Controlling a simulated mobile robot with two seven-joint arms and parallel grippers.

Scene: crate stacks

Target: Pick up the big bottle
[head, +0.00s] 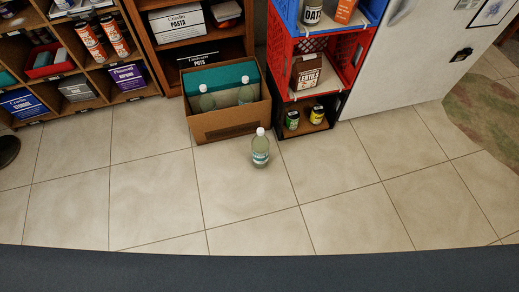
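A clear, greenish bottle (260,150) with a white cap and a pale label stands upright on the tiled floor, just in front of a cardboard box. Two similar bottles stand inside the box, one at the left (206,100) and one at the right (245,93); their lower parts are hidden by the box front. The bottle on the floor is the one fully in sight. Neither of my grippers shows in the head view.
The open cardboard box (232,125) sits against wooden shelves. Stacked crates, including a red crate (355,52), stand to its right, with small jars low down. A white door-like panel (415,65) is farther right. The tiled floor (150,195) in front is clear.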

